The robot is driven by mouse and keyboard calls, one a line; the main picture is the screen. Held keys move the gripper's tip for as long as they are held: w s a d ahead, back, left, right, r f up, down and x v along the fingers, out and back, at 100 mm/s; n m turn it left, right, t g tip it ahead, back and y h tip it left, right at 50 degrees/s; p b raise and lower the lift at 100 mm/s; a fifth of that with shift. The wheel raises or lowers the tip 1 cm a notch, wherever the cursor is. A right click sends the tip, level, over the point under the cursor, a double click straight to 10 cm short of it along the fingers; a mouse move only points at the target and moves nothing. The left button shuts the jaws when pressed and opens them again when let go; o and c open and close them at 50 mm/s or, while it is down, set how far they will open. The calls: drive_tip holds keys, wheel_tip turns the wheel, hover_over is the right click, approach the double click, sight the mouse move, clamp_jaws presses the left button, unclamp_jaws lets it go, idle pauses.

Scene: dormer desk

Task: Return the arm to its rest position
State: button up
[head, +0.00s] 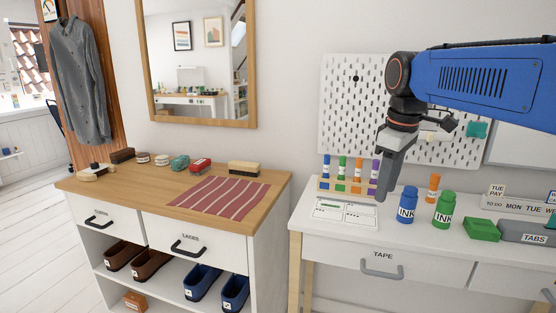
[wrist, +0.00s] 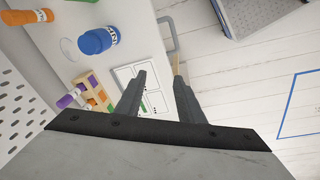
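My gripper (head: 382,190) hangs from my blue arm over the white desk (head: 330,243), fingers pointing down. In the head view it is between the marker rack (head: 326,187) and the blue ink bottle (head: 407,206). In the wrist view the two fingers of my gripper (wrist: 161,76) stand apart with nothing held between them. A printed card (head: 345,213) lies on the desk below and left of the fingers; it also shows behind them in the wrist view (wrist: 157,101).
A pegboard (head: 350,120) is behind. A wooden-topped cabinet (head: 145,190) with a striped cloth (head: 219,197) stands at left.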

drive_tip(key=s+d+f+m+t, duration=0.3)
drive_tip(key=s+f+m, duration=0.6)
drive_tip(key=s+f, duration=1.1)
drive_tip(key=shift+s+d, duration=0.2)
drive_tip(key=shift+s, duration=0.35)
